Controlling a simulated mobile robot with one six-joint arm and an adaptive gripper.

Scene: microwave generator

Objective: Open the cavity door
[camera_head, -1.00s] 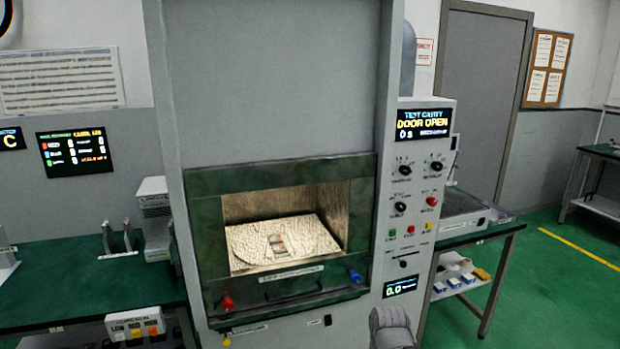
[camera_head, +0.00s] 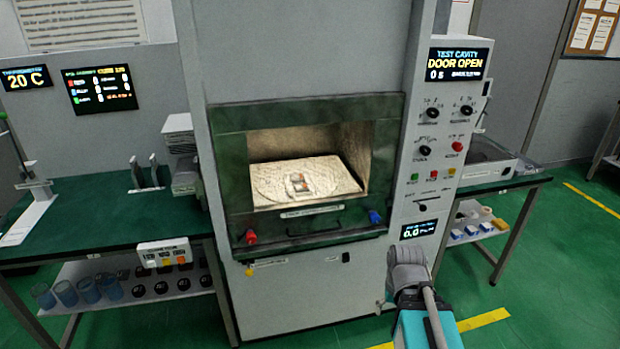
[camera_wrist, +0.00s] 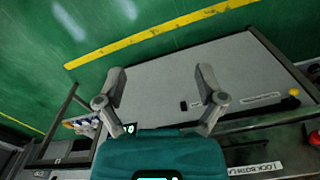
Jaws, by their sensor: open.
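The test cavity (camera_head: 268,148) is an opening in the dark green front frame (camera_head: 226,160) of a tall grey cabinet. Its inside is visible, lit warm, with a pale textured plate (camera_head: 330,172) bearing a small light-and-orange item. No panel covers the opening, and the display (camera_head: 459,64) reads "DOOR OPEN". A dark handle (camera_head: 315,231) lies below the opening. My gripper (camera_wrist: 160,78) is open and empty in the wrist view, its two grey fingers spread over the cabinet's grey lower front. In the head view my arm is at lower right, apart from the cavity.
Red (camera_head: 251,237) and blue (camera_head: 374,217) knobs flank the handle. A control panel (camera_head: 436,140) with dials and buttons stands right of the cavity. Green-topped benches (camera_head: 95,215) stand on both sides. Green floor (camera_head: 560,270) at right is open.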

